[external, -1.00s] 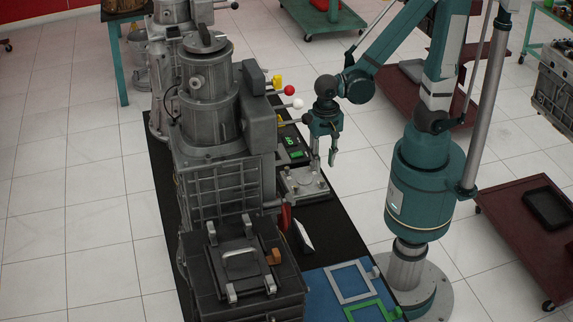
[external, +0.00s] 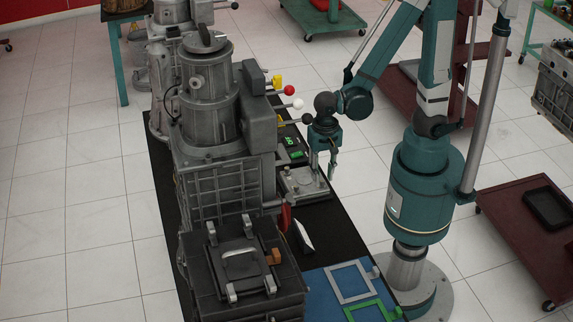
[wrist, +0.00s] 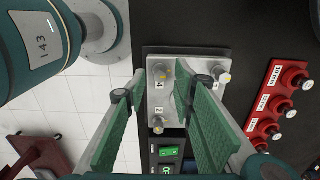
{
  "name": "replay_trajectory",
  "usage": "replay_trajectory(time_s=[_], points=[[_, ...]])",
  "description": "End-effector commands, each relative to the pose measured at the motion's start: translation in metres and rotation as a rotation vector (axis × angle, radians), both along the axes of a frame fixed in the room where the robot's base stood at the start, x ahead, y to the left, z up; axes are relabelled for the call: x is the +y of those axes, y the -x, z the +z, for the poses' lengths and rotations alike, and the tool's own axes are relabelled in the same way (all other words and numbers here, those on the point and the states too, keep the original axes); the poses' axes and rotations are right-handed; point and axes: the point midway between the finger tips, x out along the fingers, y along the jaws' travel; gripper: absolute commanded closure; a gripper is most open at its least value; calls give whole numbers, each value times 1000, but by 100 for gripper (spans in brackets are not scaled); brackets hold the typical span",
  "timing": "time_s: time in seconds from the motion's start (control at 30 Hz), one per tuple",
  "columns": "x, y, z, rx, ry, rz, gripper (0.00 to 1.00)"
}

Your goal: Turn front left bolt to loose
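The metal bolt plate (external: 303,180) lies on the black bench mat, beside the engine trainer. In the wrist view the plate (wrist: 170,100) bears upright bolts near its corners and small number labels. One bolt (wrist: 160,69) is at the upper left, one (wrist: 157,125) at the lower left, and one (wrist: 222,75) at the upper right. The lower right corner is hidden by a finger. My gripper (external: 323,174) hangs over the plate's right side in the external view. In the wrist view my gripper (wrist: 158,92) is open, with green-padded fingers apart and no bolt visibly held between them.
A device with a green switch (wrist: 169,152) adjoins the plate. Red holders (wrist: 275,105) stand to its right in the wrist view. In the external view, levers with red and white knobs (external: 298,104) project from the trainer near my gripper.

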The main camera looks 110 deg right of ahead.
Motion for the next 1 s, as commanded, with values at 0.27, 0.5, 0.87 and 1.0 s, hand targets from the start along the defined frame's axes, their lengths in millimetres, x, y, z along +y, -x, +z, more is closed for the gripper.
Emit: replay_trajectory(time_s=[0.27,0.5,0.87,1.0], points=[[0,0,-13,0,0,0,74],[0,0,-15,0,0,0,74],[0,0,-14,0,0,0,100],[0,0,-14,0,0,1,100]])
